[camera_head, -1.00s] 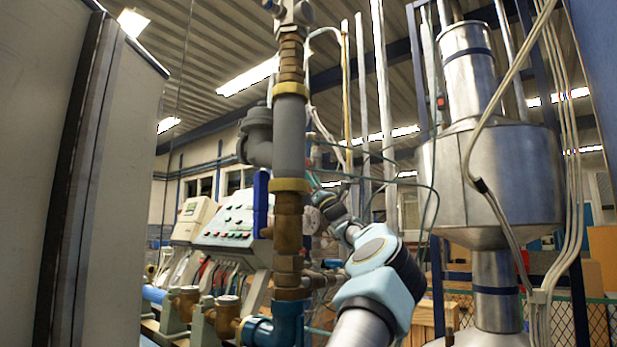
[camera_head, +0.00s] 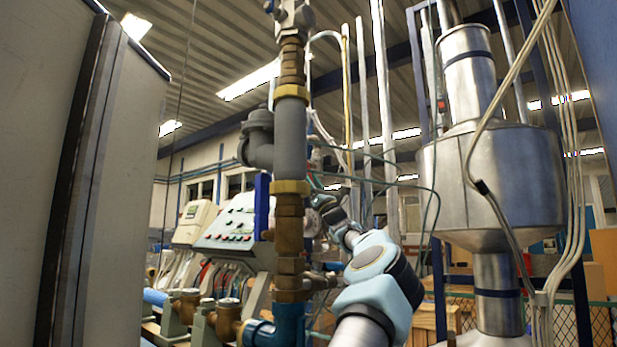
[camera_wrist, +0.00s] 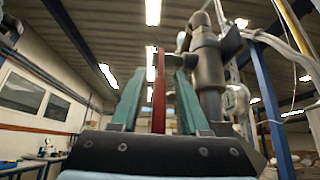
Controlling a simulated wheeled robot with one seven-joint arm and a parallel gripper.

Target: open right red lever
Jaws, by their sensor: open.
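The red lever (camera_wrist: 158,110) shows in the wrist view as a narrow upright bar. My gripper (camera_wrist: 159,72) is open, with one teal finger on each side of the lever. A narrow gap shows between the lever and each finger; I cannot tell whether either one touches it. In the head view my arm reaches in from the lower right, behind the brown and grey vertical pipe (camera_head: 290,135). My gripper and the red lever are hidden there.
A blue upright bar (camera_head: 262,205) is beside the pipe. A control panel (camera_head: 232,228) stands behind it on the left, a large metal vessel (camera_head: 495,190) on the right. A grey cabinet (camera_head: 120,190) fills the left edge. Hoses hang near my arm.

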